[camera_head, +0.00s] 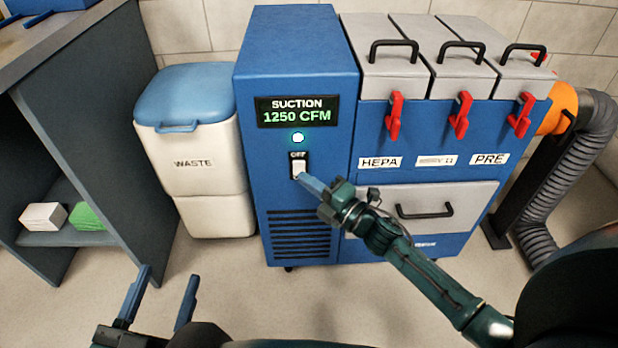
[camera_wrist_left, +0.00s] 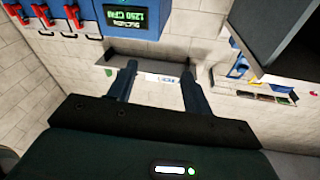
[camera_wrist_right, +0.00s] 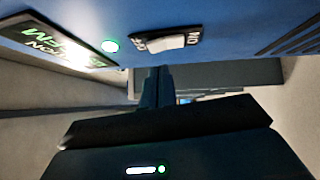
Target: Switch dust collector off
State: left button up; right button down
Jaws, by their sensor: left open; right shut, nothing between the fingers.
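The blue dust collector (camera_head: 296,60) stands in the middle of the head view. Its display (camera_head: 297,111) reads "SUCTION 1250 CFM", and a light (camera_head: 298,138) below it glows. The white rocker switch (camera_head: 299,168) sits under the light, with "OFF" above it. My right gripper (camera_head: 303,179) is shut and empty, its fingertips at the lower part of the switch; I cannot tell whether they touch. The switch also shows in the right wrist view (camera_wrist_right: 167,42), just beyond the fingers. My left gripper (camera_head: 165,285) is open and empty, low at the left, away from the collector.
A white waste bin (camera_head: 190,150) with a blue lid stands left of the collector. A grey shelf unit (camera_head: 90,120) is at the far left. Red latches (camera_head: 394,118) and a drawer (camera_head: 430,205) are on the collector's right part. A grey hose (camera_head: 570,170) runs down at the right.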

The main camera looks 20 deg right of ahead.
jog(key=shift+w+d+r, duration=0.1)
jog(key=shift+w+d, duration=0.15)
jog(key=shift+w, duration=0.75)
pick_arm(q)
jog(key=shift+w+d+r, duration=0.1)
jog(key=shift+r, duration=0.15)
